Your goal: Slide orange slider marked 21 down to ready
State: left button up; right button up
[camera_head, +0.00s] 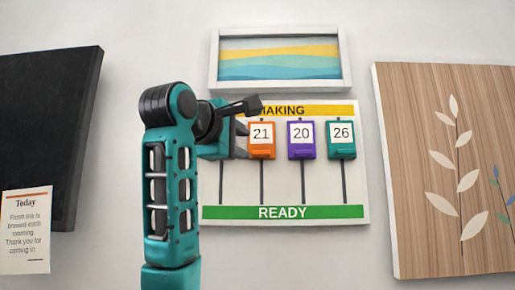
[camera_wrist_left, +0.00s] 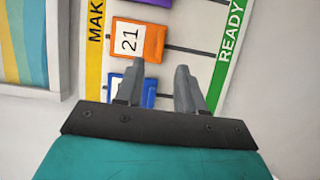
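The orange slider marked 21 (camera_head: 261,140) sits near the top of its vertical slot on the white board, just under the yellow MAKING strip (camera_head: 310,110). The green READY strip (camera_head: 283,212) runs along the board's bottom. My left gripper (camera_head: 240,140) is just left of the orange slider in the head view. In the left wrist view its two fingers (camera_wrist_left: 160,65) are apart with nothing between them. One fingertip overlaps the edge of the orange slider (camera_wrist_left: 151,42) there; I cannot tell if they touch. My right gripper is not in view.
A purple slider marked 20 (camera_head: 301,140) and a teal slider marked 26 (camera_head: 342,140) are to the right at the same height. A blue slider (camera_wrist_left: 119,90) is partly behind a finger. A framed picture (camera_head: 280,60) hangs above. The lower slots are clear.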

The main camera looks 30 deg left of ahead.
aim_at(259, 152)
pick_arm(q)
jog(key=w, duration=0.2)
jog(key=w+a+p, duration=0.1)
jog(key=w, duration=0.5)
jog(key=shift+w+a+p, duration=0.1)
jog(key=shift+a+p, duration=0.05)
jog(key=shift+p, duration=0.25)
grip_shut()
dwell(0.9)
